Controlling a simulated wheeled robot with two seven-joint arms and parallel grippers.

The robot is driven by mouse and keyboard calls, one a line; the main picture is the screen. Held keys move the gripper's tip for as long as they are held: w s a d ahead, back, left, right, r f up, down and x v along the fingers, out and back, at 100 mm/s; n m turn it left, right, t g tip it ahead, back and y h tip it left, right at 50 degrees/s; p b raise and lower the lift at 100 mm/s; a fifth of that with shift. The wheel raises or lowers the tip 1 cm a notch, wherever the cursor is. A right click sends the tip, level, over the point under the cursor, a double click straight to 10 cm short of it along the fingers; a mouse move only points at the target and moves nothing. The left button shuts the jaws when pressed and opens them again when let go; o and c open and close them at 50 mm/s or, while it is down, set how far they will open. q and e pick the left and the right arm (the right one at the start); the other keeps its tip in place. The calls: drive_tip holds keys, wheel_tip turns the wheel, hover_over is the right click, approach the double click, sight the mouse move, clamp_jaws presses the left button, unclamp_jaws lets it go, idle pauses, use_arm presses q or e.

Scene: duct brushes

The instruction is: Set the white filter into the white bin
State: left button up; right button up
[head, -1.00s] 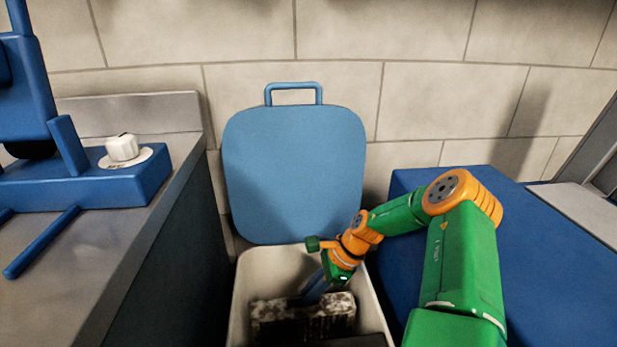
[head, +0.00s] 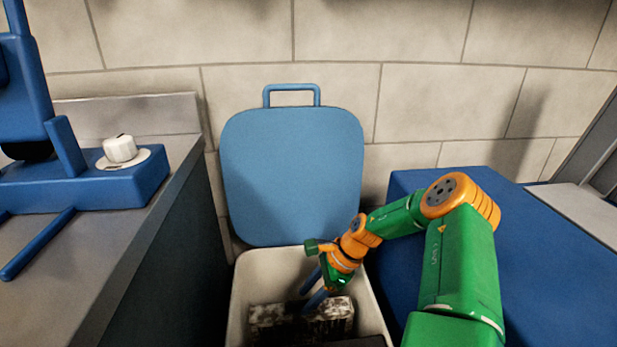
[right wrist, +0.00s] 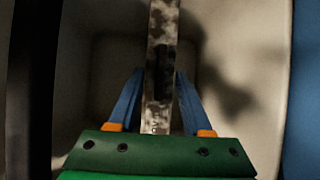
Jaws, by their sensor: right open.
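The white filter (head: 301,321), blotched with dark dirt, is inside the white bin (head: 250,268). The bin's blue lid (head: 293,175) stands open against the wall. My right gripper (head: 313,288) reaches down into the bin over the filter, with its blue fingers apart. In the right wrist view the filter (right wrist: 161,65) runs as a narrow strip between the open fingers (right wrist: 158,100), with a gap on each side. The filter's underside is hidden, so I cannot tell what it rests on. My left gripper is not in view.
A dark object (head: 358,341) lies in the bin at the near side, cut off by the frame. A grey bench (head: 95,245) with a blue machine (head: 100,185) and white knob (head: 120,149) stands left. A blue surface (head: 545,270) is on the right.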

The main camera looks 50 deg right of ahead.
drive_tip(key=shift+d+r, duration=0.1)
drive_tip(key=shift+r, duration=0.2)
drive_tip(key=p+v, duration=0.2)
drive_tip(key=shift+r+p, duration=0.3)
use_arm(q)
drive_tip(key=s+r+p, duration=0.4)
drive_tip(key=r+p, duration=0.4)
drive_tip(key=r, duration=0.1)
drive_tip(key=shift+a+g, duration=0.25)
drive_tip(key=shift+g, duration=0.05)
use_arm(e)
wheel_tip(320, 180, up, 8)
drive_tip(key=s+d, duration=0.1)
drive_tip(key=s, duration=0.1)
drive_tip(key=shift+d, duration=0.35)
drive_tip(key=shift+w, duration=0.1)
